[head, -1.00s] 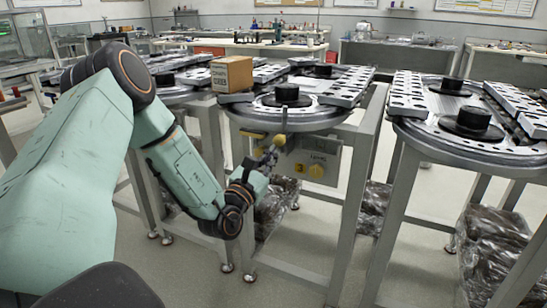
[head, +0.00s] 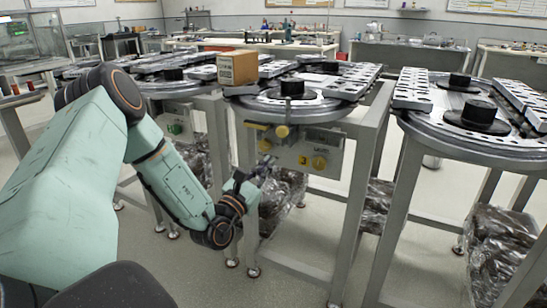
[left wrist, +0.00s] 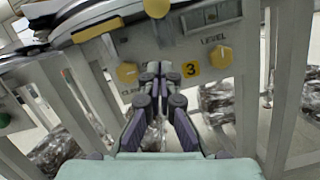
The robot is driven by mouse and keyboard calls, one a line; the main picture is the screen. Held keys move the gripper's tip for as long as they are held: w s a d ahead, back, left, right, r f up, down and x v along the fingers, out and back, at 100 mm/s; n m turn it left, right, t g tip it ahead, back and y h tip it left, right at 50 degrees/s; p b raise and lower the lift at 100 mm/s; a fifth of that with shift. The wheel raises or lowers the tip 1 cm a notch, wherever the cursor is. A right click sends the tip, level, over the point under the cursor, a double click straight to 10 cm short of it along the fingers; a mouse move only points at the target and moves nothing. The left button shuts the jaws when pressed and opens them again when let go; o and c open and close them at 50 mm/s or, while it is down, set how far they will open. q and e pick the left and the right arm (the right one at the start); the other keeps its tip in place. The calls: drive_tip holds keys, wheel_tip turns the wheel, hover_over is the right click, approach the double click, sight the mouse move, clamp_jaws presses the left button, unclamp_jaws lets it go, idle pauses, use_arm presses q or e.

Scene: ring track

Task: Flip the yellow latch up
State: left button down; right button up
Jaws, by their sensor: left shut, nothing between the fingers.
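A grey station front carries several yellow parts. A round yellow knob (head: 283,131) sits at its top edge and shows at the top of the left wrist view (left wrist: 157,8). A flat yellow bar (left wrist: 97,30) lies to its left, under the table rim. I cannot tell which of these is the latch. My left gripper (head: 268,164) is shut and empty, in front of the panel and below the round knob; in the left wrist view its fingertips (left wrist: 152,68) appear between the clamp knob (left wrist: 127,73) and the "3" plate (left wrist: 191,69). My right gripper is out of view.
The yellow level knob (left wrist: 221,57) is right of the plate. A cardboard box (head: 238,68) and a black hub (head: 292,88) stand on the ring track above. Metal table legs (head: 357,185) frame the station; plastic-wrapped bundles (head: 490,250) lie below. Floor shows between the tables.

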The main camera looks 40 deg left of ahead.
use_arm(q)
drive_tip(key=a+p+v, duration=0.1)
drive_tip(key=v, duration=0.6)
drive_tip(key=shift+d, duration=0.3)
drive_tip(key=shift+f, duration=0.1)
